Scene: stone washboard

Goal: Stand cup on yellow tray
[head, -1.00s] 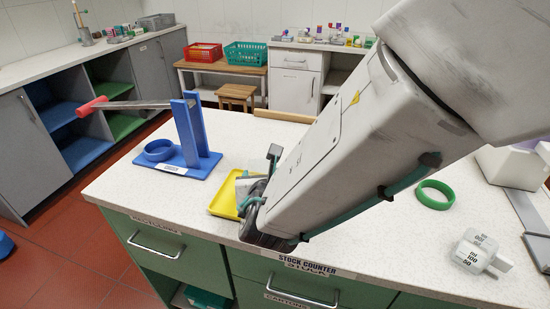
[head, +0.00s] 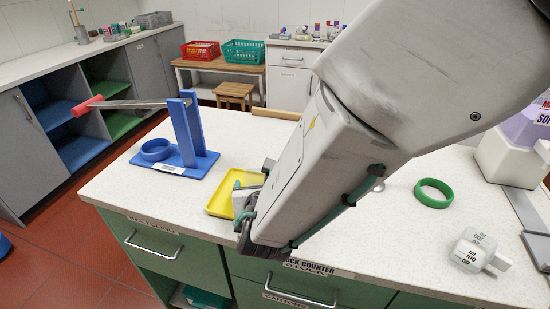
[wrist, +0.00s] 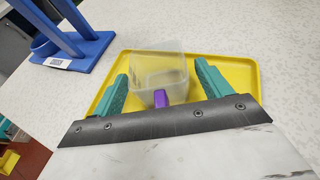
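The yellow tray (head: 219,202) lies flat near the front edge of the white counter; it also shows in the wrist view (wrist: 232,62). A clear, square-sided cup (wrist: 159,72) with a purple tab (wrist: 161,98) is over the tray in the wrist view. It looks upright; whether its base rests on the tray is hard to tell. My gripper (wrist: 163,80) has its two teal fingers on either side of the cup, with a gap showing at each side. In the head view my gripper (head: 251,188) is at the tray's right side and hides most of the cup.
A blue stand (head: 188,135) with a red-ended lever is left of the tray. A white apparatus (head: 508,160) stands at the far right. The counter behind the tray is clear.

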